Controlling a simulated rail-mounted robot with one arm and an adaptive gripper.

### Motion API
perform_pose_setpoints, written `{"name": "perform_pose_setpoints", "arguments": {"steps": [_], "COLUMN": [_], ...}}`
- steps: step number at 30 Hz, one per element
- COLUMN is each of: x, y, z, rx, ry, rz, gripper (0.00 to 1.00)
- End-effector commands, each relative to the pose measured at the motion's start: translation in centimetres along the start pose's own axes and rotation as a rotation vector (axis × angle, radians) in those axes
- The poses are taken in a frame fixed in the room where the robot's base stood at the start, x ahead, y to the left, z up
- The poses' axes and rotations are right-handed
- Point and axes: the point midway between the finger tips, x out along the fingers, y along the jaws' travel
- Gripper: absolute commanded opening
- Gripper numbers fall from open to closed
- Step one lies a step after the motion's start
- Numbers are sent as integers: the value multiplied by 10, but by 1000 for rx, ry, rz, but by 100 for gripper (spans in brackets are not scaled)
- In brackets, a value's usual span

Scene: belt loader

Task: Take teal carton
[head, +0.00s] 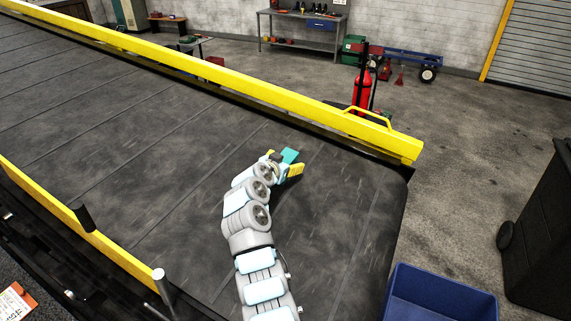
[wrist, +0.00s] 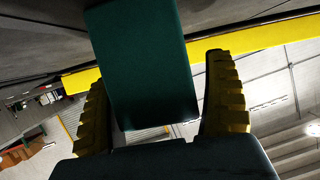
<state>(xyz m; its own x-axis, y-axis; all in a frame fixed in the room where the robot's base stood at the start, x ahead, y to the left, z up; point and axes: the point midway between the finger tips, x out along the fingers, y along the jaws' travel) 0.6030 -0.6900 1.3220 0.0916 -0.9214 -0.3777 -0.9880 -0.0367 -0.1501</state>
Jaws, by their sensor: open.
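The teal carton (head: 290,155) is a small box on the black belt (head: 345,185), near the belt's right end in the head view. In the wrist view the carton (wrist: 143,60) fills the upper middle and reaches down between my two yellow ribbed fingers. My gripper (head: 283,168) is open around the carton, with one finger on each side. In the wrist view my gripper (wrist: 160,100) shows gaps beside the carton, wider at the right finger near its tip. The carton's far side is hidden.
Yellow rails (head: 250,85) run along the belt's far side and near side (head: 85,230). A blue bin (head: 440,295) stands on the floor past the belt's end, beside a dark wheeled bin (head: 545,230). A red extinguisher (head: 362,92) stands behind the far rail. The belt is otherwise clear.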

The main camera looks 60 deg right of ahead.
Motion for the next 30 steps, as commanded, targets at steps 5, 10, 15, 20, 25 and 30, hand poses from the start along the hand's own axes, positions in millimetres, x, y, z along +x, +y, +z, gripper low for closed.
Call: {"name": "perform_pose_setpoints", "arguments": {"steps": [5, 10, 15, 20, 25, 30], "x": [0, 0, 0, 0, -3, -14], "y": [0, 0, 0, 0, -2, -7], "z": [0, 0, 0, 0, -7, -32], "rx": [0, -1, -1, -1, 0, 1], "ry": [0, 0, -1, -1, 1, 3], "rz": [-1, -1, -1, -1, -2, -4], "gripper": [58, 14, 13, 13, 13, 13]}}
